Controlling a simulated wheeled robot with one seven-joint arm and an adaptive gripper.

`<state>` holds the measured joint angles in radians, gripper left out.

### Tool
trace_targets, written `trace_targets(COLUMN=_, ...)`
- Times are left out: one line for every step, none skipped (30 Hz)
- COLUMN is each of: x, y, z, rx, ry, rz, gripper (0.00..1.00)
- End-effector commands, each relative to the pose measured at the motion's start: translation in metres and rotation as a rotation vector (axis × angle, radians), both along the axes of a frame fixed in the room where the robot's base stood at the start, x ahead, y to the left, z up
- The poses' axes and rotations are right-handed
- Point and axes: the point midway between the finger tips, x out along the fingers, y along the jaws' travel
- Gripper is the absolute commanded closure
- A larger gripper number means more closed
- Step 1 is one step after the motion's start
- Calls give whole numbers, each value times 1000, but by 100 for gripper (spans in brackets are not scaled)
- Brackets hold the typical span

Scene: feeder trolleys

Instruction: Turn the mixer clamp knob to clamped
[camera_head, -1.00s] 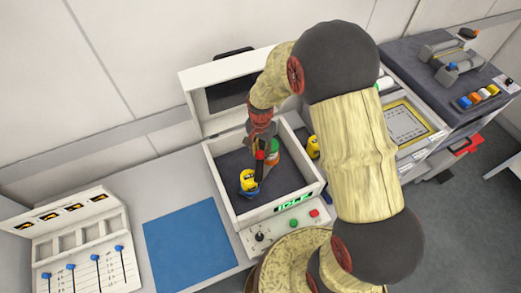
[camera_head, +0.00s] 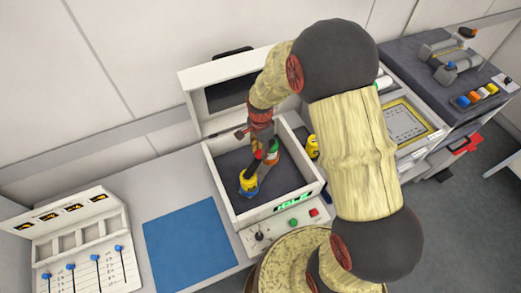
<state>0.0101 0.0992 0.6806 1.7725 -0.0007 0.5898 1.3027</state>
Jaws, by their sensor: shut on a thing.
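The mixer is an open white box (camera_head: 226,190) with a dark floor and its lid raised behind. A yellow-topped jar (camera_head: 248,179) stands inside it, with a blue part (camera_head: 253,192) low at its side. A green and red item (camera_head: 272,152) is farther back in the box. My gripper (camera_head: 256,164) reaches down into the box between these two, close beside the yellow jar. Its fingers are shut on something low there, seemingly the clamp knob. The knob is too small and covered to make out, so its setting cannot be read.
The front panel has a black knob (camera_head: 259,236), a green button (camera_head: 293,223), a red button and a green display. A blue mat (camera_head: 190,244) lies left of the box. Another yellow jar (camera_head: 312,147) stands outside the right wall, close to my arm.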

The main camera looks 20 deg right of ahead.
Motion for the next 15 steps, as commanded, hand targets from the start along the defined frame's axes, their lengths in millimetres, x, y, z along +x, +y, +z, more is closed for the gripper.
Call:
trace_targets(x=1, y=0, z=1, rx=1, ry=-3, rz=-3, gripper=100)
trace_targets(x=1, y=0, z=1, rx=1, ry=-3, rz=-3, gripper=100)
trace_targets(x=1, y=0, z=1, rx=1, ry=-3, rz=-3, gripper=100)
trace_targets(x=1, y=0, z=1, rx=1, ry=-3, rz=-3, gripper=100)
trace_targets(x=1, y=0, z=1, rx=1, ry=-4, rz=-2, gripper=100)
trace_targets(x=1, y=0, z=1, rx=1, ry=-4, rz=-2, gripper=100)
trace_targets(x=2, y=0, z=1, rx=1, ry=-4, rz=-2, gripper=100)
trace_targets(x=2, y=0, z=1, rx=1, ry=-4, rz=-2, gripper=100)
trace_targets(x=2, y=0, z=1, rx=1, ry=-4, rz=-2, gripper=71)
trace_targets(x=2, y=0, z=1, rx=1, ry=-4, rz=-2, gripper=69)
trace_targets(x=2, y=0, z=1, rx=1, ry=-4, rz=-2, gripper=67)
trace_targets(x=1, y=0, z=1, rx=1, ry=-3, rz=-2, gripper=65)
trace_targets(x=1, y=0, z=1, rx=1, ry=-3, rz=-1, gripper=63)
trace_targets(x=1, y=0, z=1, rx=1, ry=-3, rz=-1, gripper=62)
trace_targets(x=1, y=0, z=1, rx=1, ry=-2, rz=-1, gripper=59)
